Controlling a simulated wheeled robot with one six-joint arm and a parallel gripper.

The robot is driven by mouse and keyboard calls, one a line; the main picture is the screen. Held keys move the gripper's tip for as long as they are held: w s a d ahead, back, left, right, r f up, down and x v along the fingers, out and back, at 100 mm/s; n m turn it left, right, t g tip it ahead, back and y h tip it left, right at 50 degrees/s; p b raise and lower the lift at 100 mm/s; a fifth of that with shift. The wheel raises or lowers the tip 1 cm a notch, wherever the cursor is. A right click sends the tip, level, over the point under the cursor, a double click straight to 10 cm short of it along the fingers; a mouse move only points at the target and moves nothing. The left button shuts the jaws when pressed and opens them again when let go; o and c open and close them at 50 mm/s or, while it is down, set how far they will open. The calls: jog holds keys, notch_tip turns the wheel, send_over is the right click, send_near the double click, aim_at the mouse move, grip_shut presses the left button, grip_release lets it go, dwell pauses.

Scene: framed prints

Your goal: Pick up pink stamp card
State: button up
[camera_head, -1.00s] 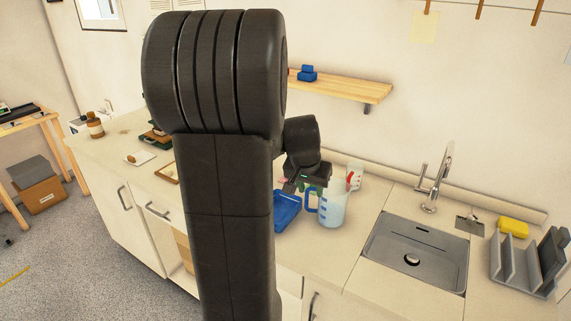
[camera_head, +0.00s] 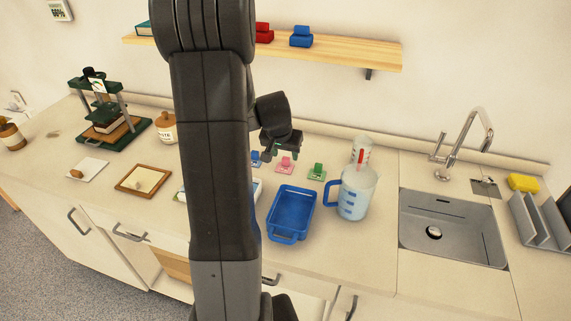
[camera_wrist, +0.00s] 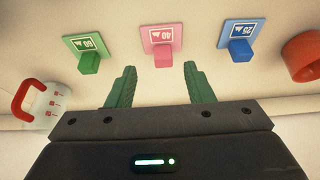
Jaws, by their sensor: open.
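The pink stamp card (camera_head: 285,165) lies on the counter between a blue card (camera_head: 257,160) and a green card (camera_head: 317,172). In the wrist view the pink card (camera_wrist: 162,42) has a printed face and a raised pink block, and it shows just beyond the gap between my fingertips. The green card (camera_wrist: 88,50) is to its left there and the blue card (camera_wrist: 239,38) to its right. My gripper (camera_wrist: 160,72) is open and empty, its two green fingers apart. In the head view my gripper (camera_head: 282,152) hangs close to the pink card.
A blue tray (camera_head: 291,190) and a blue-handled measuring jug (camera_head: 354,195) stand in front of the cards. A wooden shelf (camera_head: 350,52) hangs above.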

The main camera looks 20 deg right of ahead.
aim_at(285, 159)
jog(key=shift+w+a+x, duration=0.1)
jog(key=shift+x, duration=0.85)
jog(key=shift+w+a+x, duration=0.1)
jog(key=shift+x, duration=0.85)
grip_shut()
